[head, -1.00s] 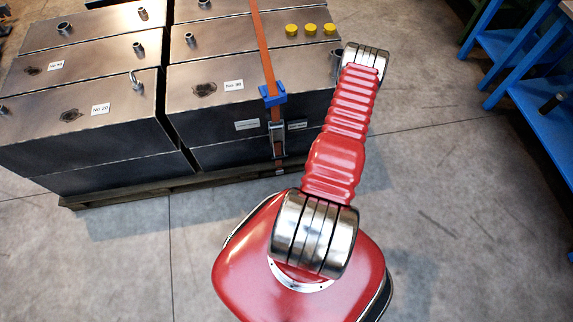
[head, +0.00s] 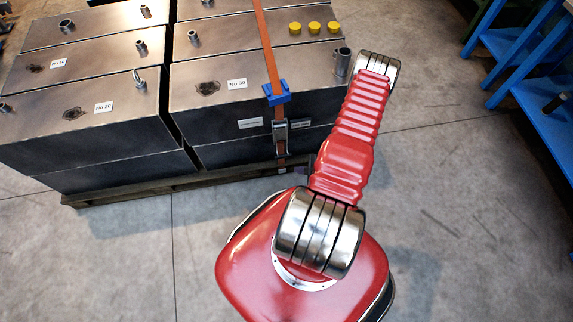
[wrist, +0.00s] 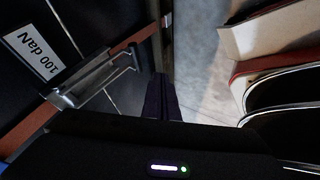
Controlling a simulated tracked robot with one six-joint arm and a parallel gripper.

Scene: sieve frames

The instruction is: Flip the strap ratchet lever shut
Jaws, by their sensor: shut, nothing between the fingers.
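The strap ratchet (head: 280,132) is a small metal buckle on the orange strap (head: 264,45), on the front face of the right-hand dark steel block. In the wrist view the ratchet (wrist: 88,82) lies left of my gripper, and its metal lever (wrist: 122,68) reaches toward the upper right. How far the lever stands off the face is hard to tell. My gripper (wrist: 162,92) is shut and empty, its dark fingers just right of the lever's end. No contact is clear. In the head view my red arm hides most of the gripper.
A blue corner protector (head: 277,94) sits under the strap at the block's top edge. The blocks stand on a wooden pallet (head: 130,193). Several yellow caps (head: 314,27) lie on top, near a pipe stub (head: 343,62). Blue racks (head: 550,110) stand at the right; the floor between is clear.

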